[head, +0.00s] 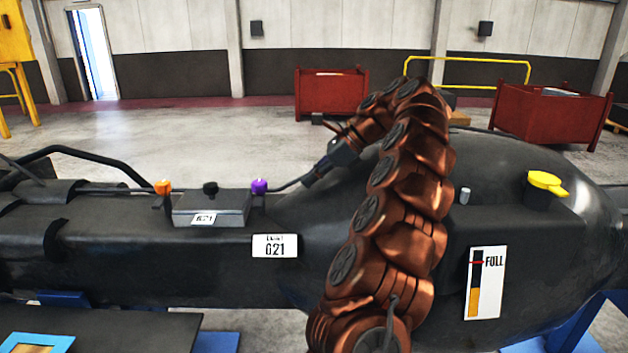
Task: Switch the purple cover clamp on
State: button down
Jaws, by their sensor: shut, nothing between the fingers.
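The purple cover clamp (259,187) is a small purple-topped piece at the right end of a grey box cover (228,203) on the dark casting. I cannot tell its switch position at this size. A matching orange clamp (162,187) stands at the left end of the cover, and a black knob (210,188) is on top between them. My gripper (309,182) is shut and empty, to the right of the purple clamp and apart from it, pointing down and to the left. Its fingers are dark against the dark casting.
Red bins (331,93) and a yellow rail (470,60) stand behind. The space above the cover is clear.

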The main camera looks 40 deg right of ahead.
aim_at(259, 194)
jog(key=b+x, duration=0.2)
jog(key=x, duration=0.3)
jog(key=shift+s+f+b, duration=0.1)
jog(key=shift+b, duration=0.2)
jog(key=shift+p+x, duration=0.3)
jog(key=shift+x, duration=0.55)
jog(key=shift+w+a+f, duration=0.1)
jog(key=shift+w+a, duration=0.1)
jog(key=shift+a, duration=0.05)
jog(key=shift+w+a+p, duration=0.6)
jog(key=shift+w+a, duration=0.7)
jog(key=shift+a, duration=0.1)
jog(key=shift+f, duration=0.1)
